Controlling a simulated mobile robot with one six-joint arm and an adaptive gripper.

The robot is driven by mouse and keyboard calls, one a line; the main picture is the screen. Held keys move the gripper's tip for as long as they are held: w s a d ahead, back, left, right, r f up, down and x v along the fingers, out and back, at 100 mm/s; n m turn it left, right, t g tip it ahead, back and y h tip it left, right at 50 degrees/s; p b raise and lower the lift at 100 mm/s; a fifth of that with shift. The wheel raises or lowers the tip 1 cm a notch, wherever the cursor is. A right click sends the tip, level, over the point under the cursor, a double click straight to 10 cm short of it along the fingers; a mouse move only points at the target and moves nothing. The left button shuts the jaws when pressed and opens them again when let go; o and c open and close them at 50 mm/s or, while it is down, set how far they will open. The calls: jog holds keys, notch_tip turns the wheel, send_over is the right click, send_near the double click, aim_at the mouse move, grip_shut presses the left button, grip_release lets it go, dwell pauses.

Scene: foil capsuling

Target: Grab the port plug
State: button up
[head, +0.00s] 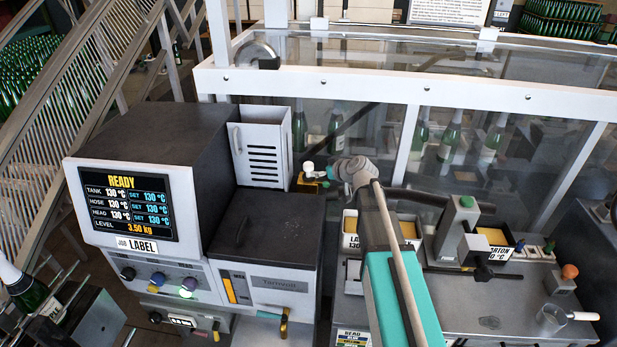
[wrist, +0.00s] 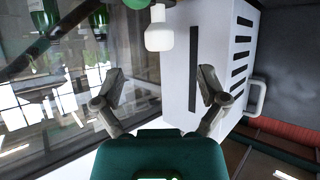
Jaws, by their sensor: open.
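A small white piece with a rounded knob on a wider body, which looks like the port plug (wrist: 159,36), is at the top middle of the wrist view, ahead of the gap between my fingers. In the head view the white piece (head: 308,166) shows small, beside the vented grey box and above a yellow bracket. My gripper (wrist: 161,82) is open, its two fingers spread wide with nothing between them. In the head view my gripper (head: 325,174) is just right of the white piece, pointing left. I cannot tell how the piece is supported.
The vented grey box (head: 262,148) stands close left of my gripper, on the dark-topped melter (head: 268,222). A clear guard panel (head: 380,125) with bottles behind it is close at the back. Label trays and a green-topped fixture (head: 462,215) stand on the bench at right.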

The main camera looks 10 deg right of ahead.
aim_at(312, 170)
jog(key=shift+b+x, duration=0.6)
jog(key=shift+x, duration=1.3)
jog(key=b+x, duration=0.2)
jog(key=x, duration=0.2)
jog(key=shift+d+f, duration=0.1)
jog(key=shift+f, duration=0.05)
jog(key=shift+w+a+f+b, duration=0.25)
jog(key=shift+w+a+b, duration=0.1)
jog(key=shift+w, duration=0.1)
grip_shut()
